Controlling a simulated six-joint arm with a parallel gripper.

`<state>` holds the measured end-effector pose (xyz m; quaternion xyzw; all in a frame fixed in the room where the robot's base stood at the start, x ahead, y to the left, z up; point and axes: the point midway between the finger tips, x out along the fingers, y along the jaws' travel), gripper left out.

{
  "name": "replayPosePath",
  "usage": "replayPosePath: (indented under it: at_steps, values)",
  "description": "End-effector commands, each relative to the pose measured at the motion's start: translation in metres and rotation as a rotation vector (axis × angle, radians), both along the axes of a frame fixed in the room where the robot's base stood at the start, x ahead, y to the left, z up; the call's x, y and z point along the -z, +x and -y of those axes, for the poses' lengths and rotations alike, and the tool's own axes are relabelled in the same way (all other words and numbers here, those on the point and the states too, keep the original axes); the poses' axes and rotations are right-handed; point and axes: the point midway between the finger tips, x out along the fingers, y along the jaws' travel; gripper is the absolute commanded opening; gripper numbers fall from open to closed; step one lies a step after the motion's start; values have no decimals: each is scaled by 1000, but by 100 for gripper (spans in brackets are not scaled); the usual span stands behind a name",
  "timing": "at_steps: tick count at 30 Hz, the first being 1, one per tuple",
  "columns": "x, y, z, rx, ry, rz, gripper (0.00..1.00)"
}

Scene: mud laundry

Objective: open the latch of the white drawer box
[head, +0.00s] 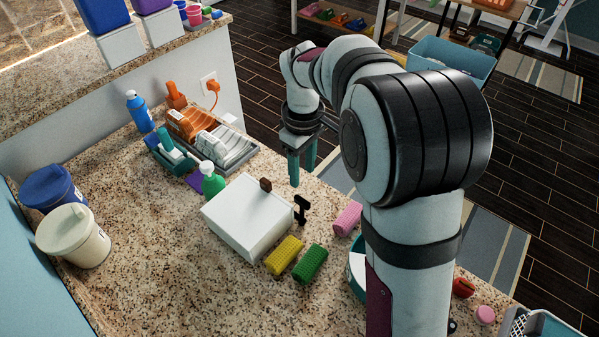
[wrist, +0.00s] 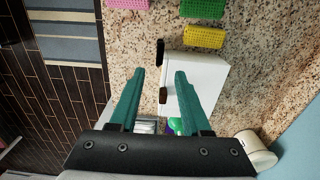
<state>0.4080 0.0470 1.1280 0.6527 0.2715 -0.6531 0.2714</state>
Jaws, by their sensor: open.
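The white drawer box (head: 245,218) sits on the speckled counter in the middle of the head view. A small brown piece (head: 265,184) is on its edge facing my gripper, and a black T-shaped piece (head: 301,208) stands out from the same side. I cannot tell for sure which is the latch. My gripper (head: 302,176) points down, open and empty, beyond that side of the box. In the wrist view the box (wrist: 208,85) lies partly behind the right teal finger. The brown piece (wrist: 163,96) and the black piece (wrist: 160,52) show between and beyond the fingers.
Yellow (head: 284,256), green (head: 311,264) and pink (head: 348,218) sponges lie near the box. A green bottle (head: 212,182) stands close behind it. A dish rack (head: 222,147), a blue bottle (head: 139,112) and two lidded tubs are farther left. The counter's edge is near my gripper.

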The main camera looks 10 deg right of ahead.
Motion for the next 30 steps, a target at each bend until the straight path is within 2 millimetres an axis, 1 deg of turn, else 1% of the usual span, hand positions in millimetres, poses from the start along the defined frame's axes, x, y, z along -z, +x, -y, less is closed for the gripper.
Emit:
replayPosePath:
  at_steps: [1, 3, 6, 9, 12, 15, 22, 30]
  values:
    - [16, -1, 0, -1, -1, -5, 48]
    - [37, -1, 0, 0, 0, -6, 48]
    - [62, -1, 0, 1, 0, -3, 48]
    - [79, -1, 0, 2, 1, -2, 48]
    - [89, 0, 0, 1, 1, 1, 48]
    - [94, 0, 0, 3, 1, 1, 48]
    - [94, 0, 0, 3, 1, 1, 48]
    - [94, 0, 0, 3, 1, 1, 0]
